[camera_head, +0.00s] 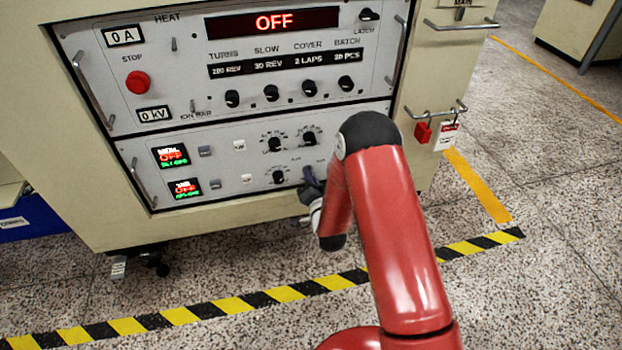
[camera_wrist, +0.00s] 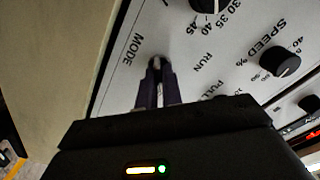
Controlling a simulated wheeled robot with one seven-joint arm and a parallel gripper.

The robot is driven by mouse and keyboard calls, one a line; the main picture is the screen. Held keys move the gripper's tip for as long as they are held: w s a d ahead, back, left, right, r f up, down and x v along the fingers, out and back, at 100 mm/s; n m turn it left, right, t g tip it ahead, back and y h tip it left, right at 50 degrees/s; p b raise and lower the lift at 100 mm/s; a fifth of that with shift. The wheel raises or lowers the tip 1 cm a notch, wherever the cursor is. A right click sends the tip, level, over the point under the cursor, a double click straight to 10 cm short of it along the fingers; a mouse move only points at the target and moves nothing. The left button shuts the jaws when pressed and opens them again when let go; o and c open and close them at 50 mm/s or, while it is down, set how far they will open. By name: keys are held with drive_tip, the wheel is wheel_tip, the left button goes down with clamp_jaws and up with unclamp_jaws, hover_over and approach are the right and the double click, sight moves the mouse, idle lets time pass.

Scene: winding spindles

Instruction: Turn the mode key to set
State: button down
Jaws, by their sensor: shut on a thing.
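The mode key (camera_wrist: 155,62) is on the grey panel (camera_wrist: 118,85) beside the word MODE in the wrist view. Most of it is hidden between the fingers. My gripper (camera_wrist: 158,72) is shut on it, with its dark fingers pointing at the panel. The word RUN is printed to the right of the fingertips; I cannot tell which way the key points. In the head view my gripper (camera_head: 311,180) is at the lower right of the lower panel, partly hidden by my red arm.
The speed knob (camera_wrist: 280,62) and another black knob (camera_wrist: 209,3) are near my gripper. The red stop button (camera_head: 138,83) is at the upper left of the cabinet. A red padlock (camera_head: 423,132) hangs at its right side. A yellow-black floor stripe (camera_head: 230,306) runs in front.

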drive_tip(key=shift+a, duration=0.1)
drive_tip(key=c, duration=1.6)
unclamp_jaws()
drive_tip(key=shift+o, duration=0.2)
drive_tip(key=v, duration=0.8)
